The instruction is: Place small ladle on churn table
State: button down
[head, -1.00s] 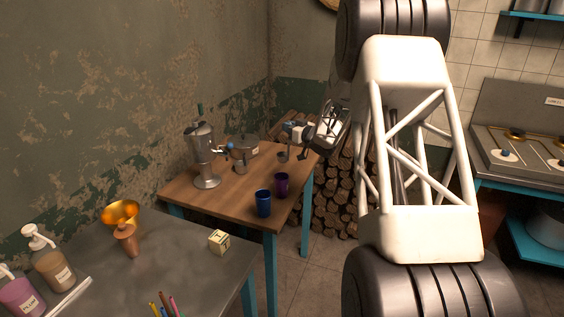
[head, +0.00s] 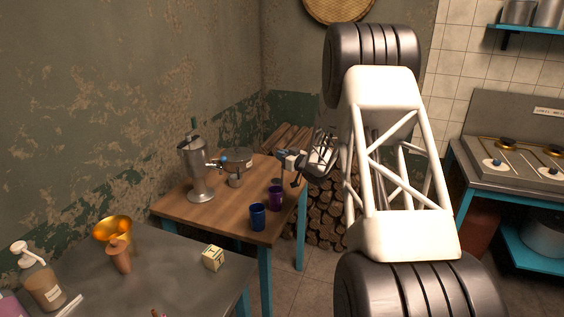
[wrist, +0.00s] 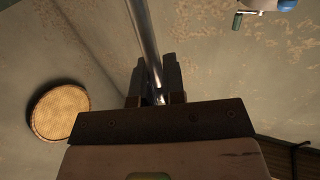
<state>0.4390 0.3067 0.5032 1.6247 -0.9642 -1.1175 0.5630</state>
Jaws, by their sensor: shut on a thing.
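The churn table (head: 222,211) has a brown wooden top and blue legs. It stands left of centre in the head view. My gripper (head: 286,158) is at the table's right side, above the top. In the wrist view my gripper (wrist: 155,88) is shut on a thin shiny metal rod, which I take for the small ladle's handle (wrist: 143,40). The ladle's bowl is not clear in the wrist view. In the head view a small grey shape below the gripper, just behind the purple cup (head: 276,199), may be the bowl. I cannot tell whether it touches the table.
On the churn table stand a tall metal jug (head: 197,172), a metal churn or pot (head: 237,160) with a side handle, and a blue cup (head: 258,217). The table's front middle is clear. A grey table (head: 180,270) is nearer, and stacked logs (head: 325,215) lie behind.

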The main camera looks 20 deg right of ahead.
jog(key=shift+f, duration=1.35)
jog(key=c, duration=1.2)
grip_release()
jog(key=v, duration=1.2)
